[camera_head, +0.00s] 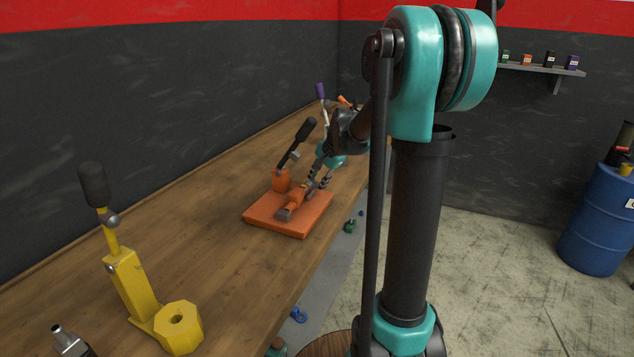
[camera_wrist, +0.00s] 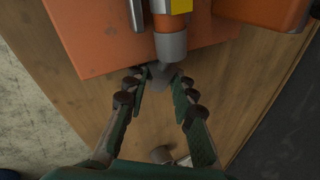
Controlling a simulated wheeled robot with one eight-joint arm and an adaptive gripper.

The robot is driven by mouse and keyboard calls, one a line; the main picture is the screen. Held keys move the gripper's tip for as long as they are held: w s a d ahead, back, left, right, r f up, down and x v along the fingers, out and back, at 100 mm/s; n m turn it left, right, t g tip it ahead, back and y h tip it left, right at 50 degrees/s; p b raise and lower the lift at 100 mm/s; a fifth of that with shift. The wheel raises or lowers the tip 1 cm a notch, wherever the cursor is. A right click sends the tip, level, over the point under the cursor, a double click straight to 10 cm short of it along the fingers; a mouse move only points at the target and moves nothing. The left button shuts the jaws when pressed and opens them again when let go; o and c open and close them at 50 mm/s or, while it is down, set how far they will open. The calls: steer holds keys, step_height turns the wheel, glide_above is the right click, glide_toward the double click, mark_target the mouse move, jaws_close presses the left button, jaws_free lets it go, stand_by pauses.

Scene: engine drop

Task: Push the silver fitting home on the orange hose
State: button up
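In the wrist view the silver fitting (camera_wrist: 171,46) is a short grey cylinder at the end of the orange hose (camera_wrist: 170,22), beside a yellow band. A darker grey tip continues from it toward me. My gripper (camera_wrist: 160,82) has its fingertips a small gap apart on either side of that tip; whether they touch or hold it I cannot tell. In the head view my gripper (camera_head: 316,184) is low at the far right side of the orange base board (camera_head: 262,218), by the hose (camera_head: 297,198). The fitting is too small there to make out, and how deep it sits is unclear.
A black-handled lever (camera_head: 297,142) rises from an orange block on the board. A yellow lever fixture (camera_head: 135,285) stands nearer on the wooden bench (camera_head: 190,232). The bench's right edge runs close by the board. A dark wall borders the left side.

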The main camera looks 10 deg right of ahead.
mark_target(313, 188)
jaws_close()
steer(key=shift+s+a+r+n+t+h, duration=0.2)
steer(key=shift+n+t+h, duration=0.1)
steer(key=shift+t, duration=0.3)
steer(key=shift+a+r+n+t+h, duration=0.15)
steer(key=shift+r+n+t+h, duration=0.25)
steer(key=shift+t, duration=0.45)
steer(key=shift+a+r+n+t+h, duration=0.1)
steer(key=shift+r+n+t+h, duration=0.25)
steer(key=shift+t, duration=0.5)
steer(key=shift+s+a, duration=0.35)
steer(key=shift+s, duration=0.25)
steer(key=o, duration=0.7)
jaws_free()
steer(key=shift+c, duration=0.2)
